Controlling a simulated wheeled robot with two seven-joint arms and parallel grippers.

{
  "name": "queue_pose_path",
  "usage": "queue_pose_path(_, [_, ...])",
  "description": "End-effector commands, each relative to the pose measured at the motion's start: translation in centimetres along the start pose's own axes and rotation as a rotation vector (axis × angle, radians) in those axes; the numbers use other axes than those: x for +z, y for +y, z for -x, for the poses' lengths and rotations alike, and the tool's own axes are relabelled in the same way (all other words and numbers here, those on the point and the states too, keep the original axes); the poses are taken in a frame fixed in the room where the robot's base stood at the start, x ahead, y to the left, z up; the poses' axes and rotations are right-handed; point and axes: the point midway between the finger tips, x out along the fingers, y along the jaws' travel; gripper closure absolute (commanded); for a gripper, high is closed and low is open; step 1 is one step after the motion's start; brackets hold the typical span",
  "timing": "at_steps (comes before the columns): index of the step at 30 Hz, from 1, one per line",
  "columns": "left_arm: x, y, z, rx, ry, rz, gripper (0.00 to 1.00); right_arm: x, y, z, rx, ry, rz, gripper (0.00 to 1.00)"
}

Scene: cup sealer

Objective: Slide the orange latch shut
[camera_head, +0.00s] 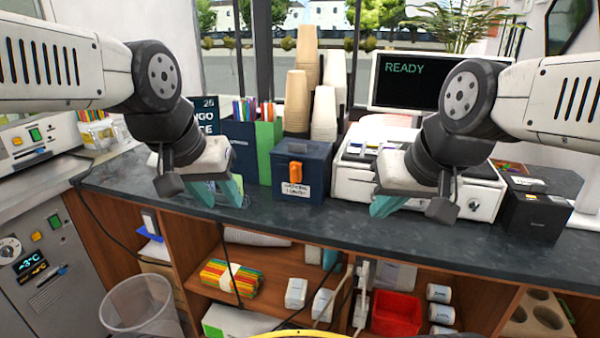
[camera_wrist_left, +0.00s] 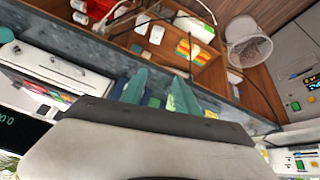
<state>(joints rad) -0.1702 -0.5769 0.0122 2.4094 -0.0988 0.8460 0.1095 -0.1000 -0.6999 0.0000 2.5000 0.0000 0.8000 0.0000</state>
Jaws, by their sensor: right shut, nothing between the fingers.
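The orange latch (camera_head: 295,172) is on the front face of a dark blue box (camera_head: 318,160) with a white label, on the counter near the middle. Whether the latch is fully shut is hard to tell. My left gripper (camera_head: 220,192) is to the left of the box, apart from the latch, with its teal fingers spread and empty. Those fingers also show spread in the left wrist view (camera_wrist_left: 160,92). My right gripper (camera_head: 388,204) is to the right of the box, in front of the cash register, with its fingers together and nothing held.
Stacked paper cups (camera_head: 324,113) stand behind the box. A green holder (camera_head: 268,148) with straws is at its left. The cash register (camera_head: 350,178) and a black box (camera_head: 537,208) are at the right. The counter (camera_head: 290,222) in front is clear. Shelves below hold a red bin (camera_head: 396,314).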

Motion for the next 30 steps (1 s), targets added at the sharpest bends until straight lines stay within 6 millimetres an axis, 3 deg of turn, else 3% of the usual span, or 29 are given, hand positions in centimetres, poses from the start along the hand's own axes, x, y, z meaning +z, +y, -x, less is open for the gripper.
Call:
queue_pose_path(1, [-1.1,0.5,-0.5,-0.017,-0.03,-0.022,0.75,0.0,0.0,0.0,0.0,0.0,0.0,1.0])
queue_pose_path(5, [-4.1,1.7,-1.7,-0.08,-0.089,-0.063,1.0,0.0,0.0,0.0,0.0,0.0,0.0,1.0])
queue_pose_path(11, [-8.9,4.7,-4.2,-0.198,-0.135,-0.125,1.0,0.0,0.0,0.0,0.0,0.0,0.0,1.0])
queue_pose_path(19, [-14.7,11.5,-8.7,-0.36,-0.109,-0.2,1.0,0.0,0.0,0.0,0.0,0.0,0.0,1.0])
queue_pose_path(24, [-16.9,16.0,-11.2,-0.437,-0.056,-0.23,1.0,0.0,0.0,0.0,0.0,0.0,0.0,1.0])
queue_pose_path(30, [-18.0,19.1,-12.8,-0.481,-0.009,-0.243,1.0,0.0,0.0,0.0,0.0,0.0,0.0,1.0])
